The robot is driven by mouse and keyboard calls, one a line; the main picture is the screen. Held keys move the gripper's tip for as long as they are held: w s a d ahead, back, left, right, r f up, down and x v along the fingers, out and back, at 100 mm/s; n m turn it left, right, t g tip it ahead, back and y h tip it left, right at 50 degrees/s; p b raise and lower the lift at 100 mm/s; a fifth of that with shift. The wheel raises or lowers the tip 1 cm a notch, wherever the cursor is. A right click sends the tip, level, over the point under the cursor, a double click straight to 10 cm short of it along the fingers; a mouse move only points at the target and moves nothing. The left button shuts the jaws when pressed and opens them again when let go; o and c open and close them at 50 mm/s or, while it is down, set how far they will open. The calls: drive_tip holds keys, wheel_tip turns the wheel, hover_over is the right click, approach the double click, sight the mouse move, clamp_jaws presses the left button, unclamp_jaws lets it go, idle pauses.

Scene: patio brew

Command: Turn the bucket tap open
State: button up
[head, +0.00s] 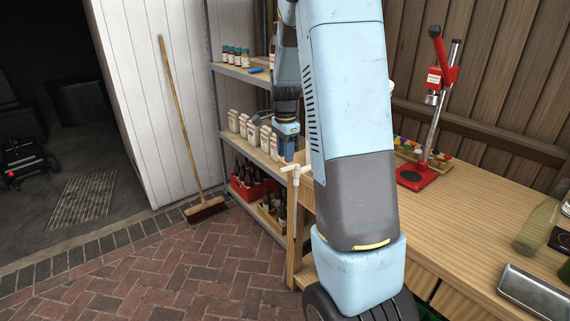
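A cream T-shaped piece that looks like the tap (297,172) shows just left of my arm, at the left end of the wooden bench. The bucket itself cannot be made out; my arm covers the area to the right of the tap. My gripper (288,150) hangs down just above and slightly left of the tap in the picture. It is small and partly dark, so I cannot tell whether its fingers are open, or whether it touches the tap.
The wooden bench (460,225) carries a red bottle capper (418,172), a green bottle (538,225) and a metal tray (535,290). A shelf unit (225,135) with bottles and a red crate (247,188) stands behind. A broom (180,120) leans on the wall. The brick floor (170,265) at left is clear.

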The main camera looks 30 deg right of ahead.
sight(290, 168)
drive_tip(key=shift+f, duration=2.25)
drive_tip(key=shift+c, duration=0.4)
clamp_jaws()
